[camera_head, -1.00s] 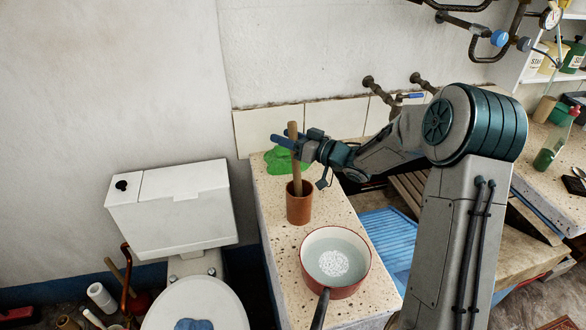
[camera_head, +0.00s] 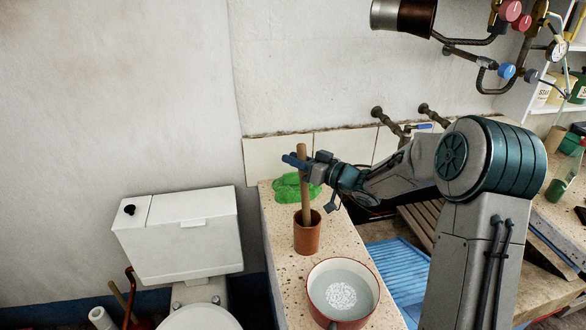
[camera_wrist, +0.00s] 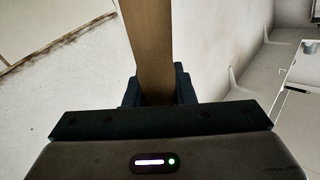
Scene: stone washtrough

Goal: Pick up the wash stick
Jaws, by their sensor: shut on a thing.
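The wash stick (camera_head: 305,196) is a plain wooden rod standing close to upright in a brown cylindrical pot (camera_head: 307,238) on the speckled stone ledge. Its lower end is hidden inside the pot. My gripper (camera_head: 303,164) is shut on the stick near its top, with the blue fingers reaching across it from the right. In the wrist view the stick (camera_wrist: 150,45) runs up from between the dark fingers (camera_wrist: 157,88).
A red-rimmed pan (camera_head: 343,292) of water with something white in it stands in front of the pot. A green cloth (camera_head: 290,187) lies behind it. A toilet cistern (camera_head: 182,235) is at left, a blue ribbed surface (camera_head: 395,268) at right. Wall pipes (camera_head: 385,118) are behind.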

